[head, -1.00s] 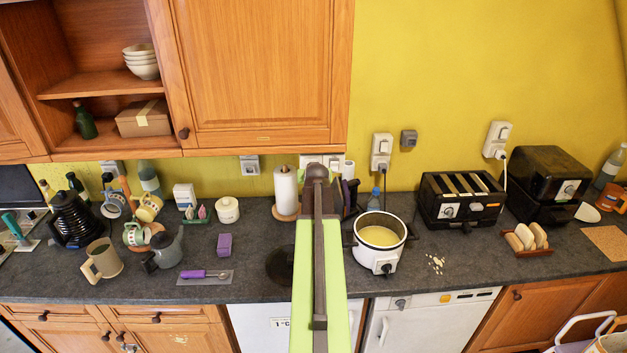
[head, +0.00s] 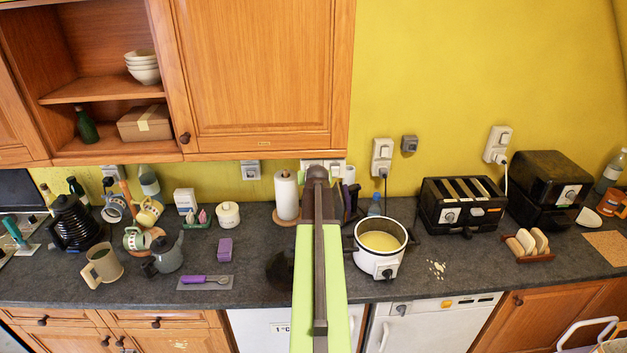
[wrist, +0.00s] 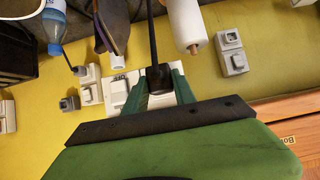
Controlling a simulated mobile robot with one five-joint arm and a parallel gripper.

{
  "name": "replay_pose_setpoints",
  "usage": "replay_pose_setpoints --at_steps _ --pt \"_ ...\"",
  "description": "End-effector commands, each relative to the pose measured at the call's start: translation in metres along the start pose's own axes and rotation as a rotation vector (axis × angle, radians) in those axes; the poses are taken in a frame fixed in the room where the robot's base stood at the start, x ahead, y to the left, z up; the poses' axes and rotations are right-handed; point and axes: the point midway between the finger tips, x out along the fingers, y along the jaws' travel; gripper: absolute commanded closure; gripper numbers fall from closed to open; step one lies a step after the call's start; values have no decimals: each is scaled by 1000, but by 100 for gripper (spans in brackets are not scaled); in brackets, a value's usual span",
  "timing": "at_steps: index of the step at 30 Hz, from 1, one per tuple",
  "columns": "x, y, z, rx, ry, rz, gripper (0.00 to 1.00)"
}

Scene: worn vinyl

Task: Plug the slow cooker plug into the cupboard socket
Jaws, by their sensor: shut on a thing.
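The slow cooker (head: 381,262) is a white pot with pale yellow contents, standing on the counter right of my arm. My gripper (wrist: 160,86) is shut on a black plug (wrist: 158,76), with a dark cable running up from it in the wrist view. A white socket block (wrist: 119,92) on the yellow wall lies directly behind the plug and fingers. In the head view this socket block (head: 335,167) shows just under the cupboard, partly covered by my arm. The plug's prongs are hidden, and I cannot tell whether it touches the socket.
A paper towel roll (head: 287,195) stands left of my arm. Another wall socket (head: 382,156) holds a plug; a single socket (head: 250,169) is left. A blue bottle (wrist: 54,28) is nearby. The cupboard (head: 262,90) overhangs. A toaster (head: 462,205) stands right.

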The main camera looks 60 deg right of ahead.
Motion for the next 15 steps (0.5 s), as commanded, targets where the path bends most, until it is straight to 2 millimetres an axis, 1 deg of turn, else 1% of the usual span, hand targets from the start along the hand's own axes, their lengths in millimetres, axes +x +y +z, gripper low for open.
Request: replay_pose_setpoints --at_steps 15 --pt "11 1 -8 1 0 1 100"
